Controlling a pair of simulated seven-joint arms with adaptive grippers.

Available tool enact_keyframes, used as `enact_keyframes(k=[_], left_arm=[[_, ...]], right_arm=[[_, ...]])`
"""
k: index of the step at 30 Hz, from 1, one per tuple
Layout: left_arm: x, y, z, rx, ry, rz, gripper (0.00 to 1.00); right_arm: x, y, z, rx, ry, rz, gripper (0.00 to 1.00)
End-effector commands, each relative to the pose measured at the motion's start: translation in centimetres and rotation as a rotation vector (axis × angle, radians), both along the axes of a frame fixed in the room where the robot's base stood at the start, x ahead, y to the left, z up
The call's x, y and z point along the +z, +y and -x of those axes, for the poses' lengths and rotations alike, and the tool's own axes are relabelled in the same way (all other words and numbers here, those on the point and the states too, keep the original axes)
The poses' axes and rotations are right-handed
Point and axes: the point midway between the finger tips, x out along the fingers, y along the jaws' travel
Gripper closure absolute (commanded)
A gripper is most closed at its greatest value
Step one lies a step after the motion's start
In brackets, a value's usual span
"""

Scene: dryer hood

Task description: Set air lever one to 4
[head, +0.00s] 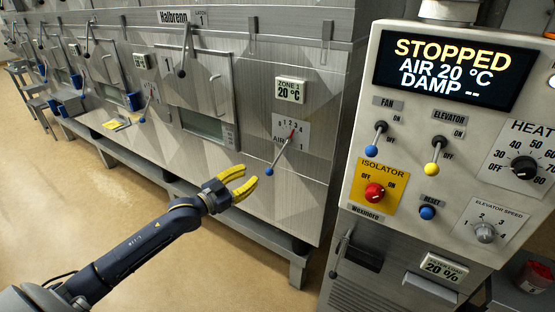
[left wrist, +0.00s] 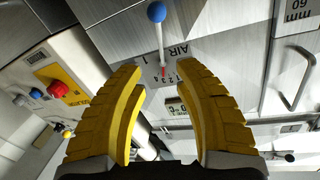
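Air lever one is a metal rod with a blue ball knob (head: 269,171) on the front of the dryer hood. It hangs down and to the left from its AIR 1 scale plate (head: 291,133), marked 0 to 4. Its red pointer end is near the upper numbers; I cannot tell which one exactly. My left gripper (head: 250,174), with yellow fingers, is open and empty, just left of and below the knob. In the left wrist view the knob (left wrist: 156,11) is at the top, beyond the open fingers (left wrist: 161,66). My right gripper is not in view.
The control panel (head: 375,232) with switches, red isolator knob (head: 374,192) and STOPPED display (head: 455,70) stands close on the right. A ZONE 1 20 °C display (head: 289,90) is above the lever. Another lever (head: 182,50) is up left. The floor (head: 190,260) below is clear.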

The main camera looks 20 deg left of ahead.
Motion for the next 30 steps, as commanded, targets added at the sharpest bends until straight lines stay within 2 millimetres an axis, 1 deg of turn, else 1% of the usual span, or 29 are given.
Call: enact_keyframes(k=[1, 21, 25, 30], left_arm=[[0.1, -0.2, -0.8, 0.0, -0.002, 0.002, 0.68], [0.0, -3.3, -10.1, 0.001, -0.001, 0.001, 0.68], [0.1, -3.8, -11.6, 0.001, -0.001, -0.001, 0.68], [0.0, -4.3, -13.0, 0.001, -0.001, -0.001, 0.68]], right_arm=[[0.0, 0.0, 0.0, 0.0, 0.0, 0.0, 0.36], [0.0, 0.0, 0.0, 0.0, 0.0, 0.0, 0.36], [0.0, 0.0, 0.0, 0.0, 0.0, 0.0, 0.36], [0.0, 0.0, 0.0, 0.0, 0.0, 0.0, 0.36]])
